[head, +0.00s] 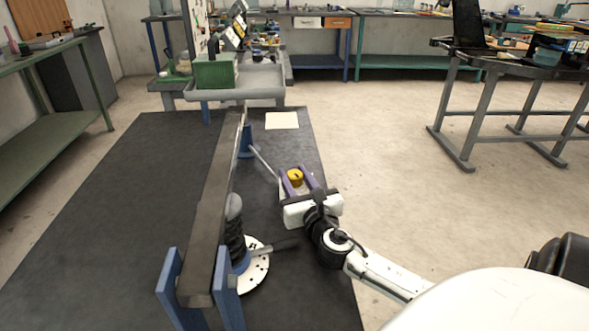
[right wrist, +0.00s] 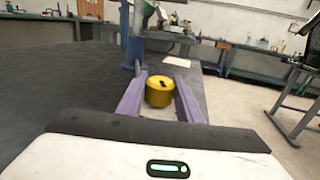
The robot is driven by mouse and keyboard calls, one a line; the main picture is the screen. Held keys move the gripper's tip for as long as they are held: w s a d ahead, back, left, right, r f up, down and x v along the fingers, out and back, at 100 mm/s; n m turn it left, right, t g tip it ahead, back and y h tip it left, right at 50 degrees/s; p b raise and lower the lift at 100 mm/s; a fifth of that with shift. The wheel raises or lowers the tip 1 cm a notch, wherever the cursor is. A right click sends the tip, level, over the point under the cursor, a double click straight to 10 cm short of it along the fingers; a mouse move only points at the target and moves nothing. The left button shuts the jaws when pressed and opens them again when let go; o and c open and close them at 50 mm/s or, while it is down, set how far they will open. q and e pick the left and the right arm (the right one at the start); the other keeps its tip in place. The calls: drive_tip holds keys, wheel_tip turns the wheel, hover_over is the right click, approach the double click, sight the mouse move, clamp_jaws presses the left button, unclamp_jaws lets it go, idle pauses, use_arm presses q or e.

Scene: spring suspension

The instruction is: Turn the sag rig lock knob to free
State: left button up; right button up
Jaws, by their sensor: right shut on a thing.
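The lock knob (head: 295,176) is a round yellow knob low at the right side of the rig. In the right wrist view the knob (right wrist: 159,92) has a small dark mark on top, near its far edge. My right gripper (head: 297,172) has its two purple fingers on either side of the knob and is shut on it. A long dark beam (head: 213,200) of the rig runs away from me over blue supports. A grey and black spring unit (head: 235,230) stands beside it on a white disc (head: 257,272). My left gripper is not in view.
A thin rod (head: 263,160) slants from a blue post (head: 245,142) toward the knob. A grey tray (head: 235,92) with a green box (head: 215,72) stands beyond the beam. A pale sheet (head: 282,120) lies on the dark mat (head: 130,200).

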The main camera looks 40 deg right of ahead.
sight(294, 174)
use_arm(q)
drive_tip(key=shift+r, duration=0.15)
use_arm(e)
drive_tip(key=shift+m+g+h, duration=0.3)
drive_tip(key=shift+h, duration=0.1)
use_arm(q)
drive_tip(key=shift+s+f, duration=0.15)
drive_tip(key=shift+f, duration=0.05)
use_arm(e)
drive_tip(key=shift+f, duration=0.1)
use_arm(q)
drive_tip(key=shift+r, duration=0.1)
use_arm(e)
drive_tip(key=o, duration=1)
drive_tip(key=shift+o, duration=0.2)
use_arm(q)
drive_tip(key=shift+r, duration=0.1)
use_arm(e)
wheel_tip(294, 174, up, 9)
drive_tip(key=p, duration=0.4)
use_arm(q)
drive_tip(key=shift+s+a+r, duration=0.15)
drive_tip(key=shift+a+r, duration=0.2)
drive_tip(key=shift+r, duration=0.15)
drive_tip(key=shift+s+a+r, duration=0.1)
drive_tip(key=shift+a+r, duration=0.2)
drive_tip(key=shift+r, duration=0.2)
use_arm(e)
drive_tip(key=shift+r, duration=0.55)
